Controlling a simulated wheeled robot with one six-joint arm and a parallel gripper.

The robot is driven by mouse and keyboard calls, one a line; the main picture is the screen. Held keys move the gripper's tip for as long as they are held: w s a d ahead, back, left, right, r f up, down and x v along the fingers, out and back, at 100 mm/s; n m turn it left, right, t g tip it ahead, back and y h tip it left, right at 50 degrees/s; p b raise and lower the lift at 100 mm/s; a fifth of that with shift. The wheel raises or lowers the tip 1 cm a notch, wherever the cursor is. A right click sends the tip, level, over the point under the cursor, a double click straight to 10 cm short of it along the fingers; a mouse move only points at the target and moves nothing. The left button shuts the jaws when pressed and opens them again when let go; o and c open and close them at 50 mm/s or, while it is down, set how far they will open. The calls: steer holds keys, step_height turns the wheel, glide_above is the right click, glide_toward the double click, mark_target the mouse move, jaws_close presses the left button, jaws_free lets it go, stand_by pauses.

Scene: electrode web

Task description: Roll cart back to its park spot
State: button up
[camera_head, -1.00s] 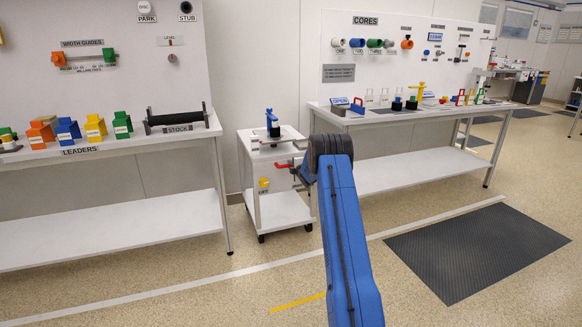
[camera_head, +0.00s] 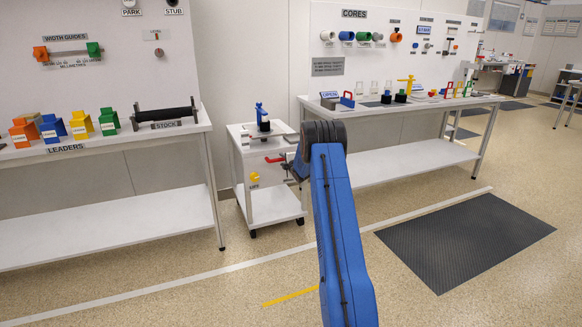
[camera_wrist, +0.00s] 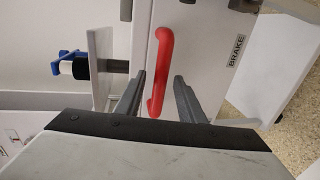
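The white cart (camera_head: 275,208) stands on its casters in the gap between the two benches. A red handle (camera_head: 275,159) sticks out of its front face. In the wrist view the red handle (camera_wrist: 161,60) runs between the two fingers of my gripper (camera_wrist: 160,76), which are open with a gap on each side. A BRAKE label (camera_wrist: 236,51) is on the cart face beside the handle. In the head view my arm hides part of the cart's right side, and the fingers are hard to make out. A PARK label (camera_head: 131,12) is on the left wall panel.
A blue post with a black piece (camera_head: 262,118) stands on the cart top. The left bench (camera_head: 110,215) and right bench (camera_head: 400,165) flank the cart closely. A white floor line, a short yellow strip (camera_head: 291,296) and a dark mat (camera_head: 465,240) lie on open floor in front.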

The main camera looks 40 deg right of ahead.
steer(key=v, duration=1.4)
steer(key=shift+s, duration=0.15)
steer(key=s+a+r+m+g, duration=0.35)
steer(key=s+a+r, duration=0.55)
steer(key=s+a, duration=0.3)
steer(key=s+a+r+m+g, duration=0.2)
steer(key=s+a+r+m, duration=0.3)
steer(key=s+a+r, duration=0.65)
steer(key=s+a+f+m+g+y, duration=0.1)
steer(key=s+a+f+m, duration=0.1)
steer(key=s+a, duration=0.5)
steer(key=s+a+f+m+g+y, duration=0.1)
steer(key=s+a, duration=0.6)
steer(key=s, duration=1.1)
steer(key=s+a+f+m+g+y, duration=0.1)
steer(key=s+a+f+m+g, duration=0.2)
steer(key=s+a, duration=0.4)
steer(key=s+m, duration=0.1)
steer(key=s, duration=0.5)
steer(key=shift+s+a+f+y, duration=0.25)
steer(key=shift+f+y, duration=0.05)
steer(key=shift+f, duration=0.1)
